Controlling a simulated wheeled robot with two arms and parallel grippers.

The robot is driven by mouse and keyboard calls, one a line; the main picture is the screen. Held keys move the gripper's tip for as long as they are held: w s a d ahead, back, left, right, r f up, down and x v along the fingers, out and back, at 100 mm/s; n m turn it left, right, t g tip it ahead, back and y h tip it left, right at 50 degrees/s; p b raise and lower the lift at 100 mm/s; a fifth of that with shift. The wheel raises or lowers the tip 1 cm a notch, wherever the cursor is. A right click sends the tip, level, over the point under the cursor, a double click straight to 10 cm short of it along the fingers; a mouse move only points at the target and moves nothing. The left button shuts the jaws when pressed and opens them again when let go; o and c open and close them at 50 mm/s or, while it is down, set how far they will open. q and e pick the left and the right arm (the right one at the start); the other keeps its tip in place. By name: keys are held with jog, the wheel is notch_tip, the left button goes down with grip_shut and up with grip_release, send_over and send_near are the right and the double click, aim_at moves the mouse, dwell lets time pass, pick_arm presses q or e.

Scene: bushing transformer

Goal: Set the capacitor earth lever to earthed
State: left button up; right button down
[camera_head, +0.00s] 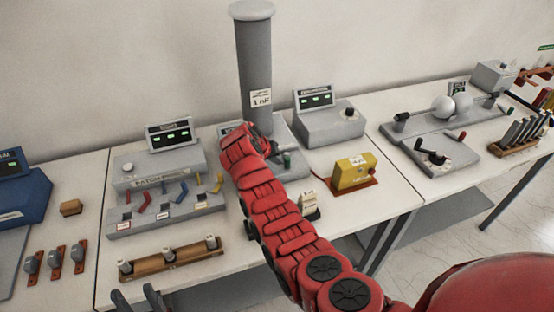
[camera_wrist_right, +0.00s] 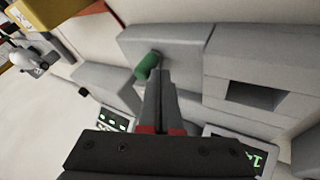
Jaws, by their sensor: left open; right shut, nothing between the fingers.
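The grey capacitor column (camera_head: 256,70), labelled 1 nF, stands on a grey base at the back middle table. A lever with a green handle (camera_head: 286,158) is at the base's right front; the handle also shows in the right wrist view (camera_wrist_right: 147,66). My right gripper (camera_head: 268,148) is beside the handle, partly hidden by its own red arm. In the wrist view its fingers (camera_wrist_right: 160,78) are shut and empty, with tips close to the green handle; I cannot tell if they touch. My left gripper (camera_head: 140,298) is open and empty at the bottom left edge.
A grey panel (camera_head: 150,178) with coloured levers is left of my right arm, with a wooden rack (camera_head: 170,258) before it. A yellow box (camera_head: 355,172) and a grey display unit (camera_head: 330,122) stand right of the capacitor. The right table holds a sphere gap (camera_head: 460,105).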

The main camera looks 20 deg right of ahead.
aim_at(289, 163)
jog(key=shift+s+d+n+p, duration=0.25)
jog(key=shift+d+n+p, duration=0.05)
jog(key=shift+n+p, duration=0.15)
jog(key=shift+s+d+r+n+t+y+p, duration=0.1)
jog(key=shift+s+d+n+t+y+p, duration=0.15)
jog(key=shift+d+n+t+y+p, duration=0.25)
jog(key=shift+s+d+n, duration=0.15)
jog(key=shift+n, duration=0.3)
jog(key=shift+d+n+t+p, duration=0.25)
jog(key=shift+n+t+p, duration=0.05)
jog(key=shift+p, duration=0.1)
jog(key=shift+s+d+n+y, duration=0.3)
jog(key=shift+n+y, duration=0.1)
jog(key=shift+n, duration=0.1)
jog(key=shift+d+n+t+y+b, duration=0.6)
jog(key=shift+d+n+b, duration=0.3)
jog(key=shift+d+n, duration=0.2)
